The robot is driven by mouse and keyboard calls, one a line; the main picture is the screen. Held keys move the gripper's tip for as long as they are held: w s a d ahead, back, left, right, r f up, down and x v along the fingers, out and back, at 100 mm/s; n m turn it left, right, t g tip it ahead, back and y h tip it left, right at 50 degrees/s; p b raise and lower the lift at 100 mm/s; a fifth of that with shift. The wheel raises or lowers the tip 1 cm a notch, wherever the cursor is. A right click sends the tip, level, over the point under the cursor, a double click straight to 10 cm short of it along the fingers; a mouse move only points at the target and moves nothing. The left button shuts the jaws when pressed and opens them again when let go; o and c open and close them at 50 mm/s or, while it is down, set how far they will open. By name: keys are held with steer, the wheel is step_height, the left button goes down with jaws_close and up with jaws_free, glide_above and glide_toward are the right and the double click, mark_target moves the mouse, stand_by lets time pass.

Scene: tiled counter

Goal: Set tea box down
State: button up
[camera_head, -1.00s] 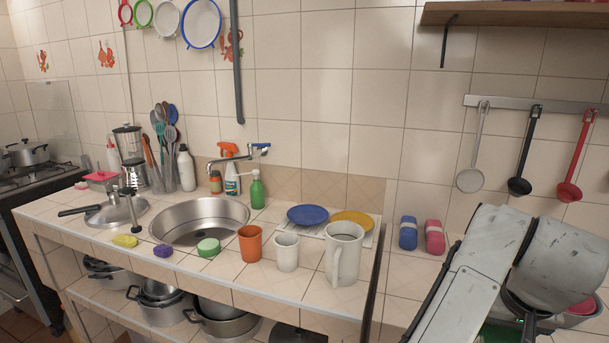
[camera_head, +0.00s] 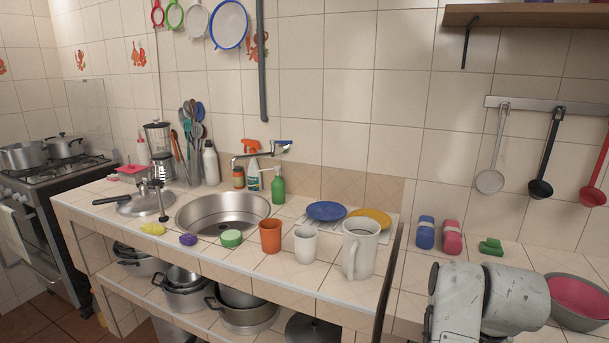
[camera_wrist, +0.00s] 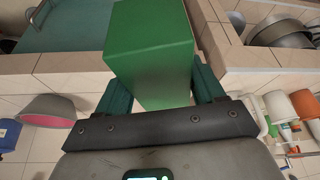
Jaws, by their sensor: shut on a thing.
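The tea box, a plain green block (camera_wrist: 150,40), is in the wrist view between the two dark green fingers of my gripper (camera_wrist: 160,86). My gripper is shut on it. The box's near part is between the fingers, and its far end reaches toward the top of the picture. Whether its underside touches anything cannot be told. In the head view neither the box nor the gripper shows; only my grey arm links appear at the lower right.
A tiled counter (camera_head: 330,278) holds an orange cup (camera_head: 270,236), a white cup (camera_head: 306,245) and a white pitcher (camera_head: 361,250) near its front edge. On the right surface are a blue roll (camera_head: 425,232), a pink roll (camera_head: 452,237), a small green item (camera_head: 491,246) and a pink-lined bowl (camera_head: 578,300).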

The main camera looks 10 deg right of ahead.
steer(key=s+a+f+n, duration=0.2)
steer(key=s+a+f, duration=0.1)
steer(key=a+f, duration=0.5)
steer(key=s+a+f+n+y, duration=0.1)
steer(key=a+f, duration=0.6)
steer(key=f, duration=0.7)
steer(key=s+n, duration=0.1)
steer(key=s, duration=0.1)
steer(key=shift+s+a+y, duration=0.3)
steer(key=shift+s+a, duration=0.1)
steer(key=shift+a, duration=0.1)
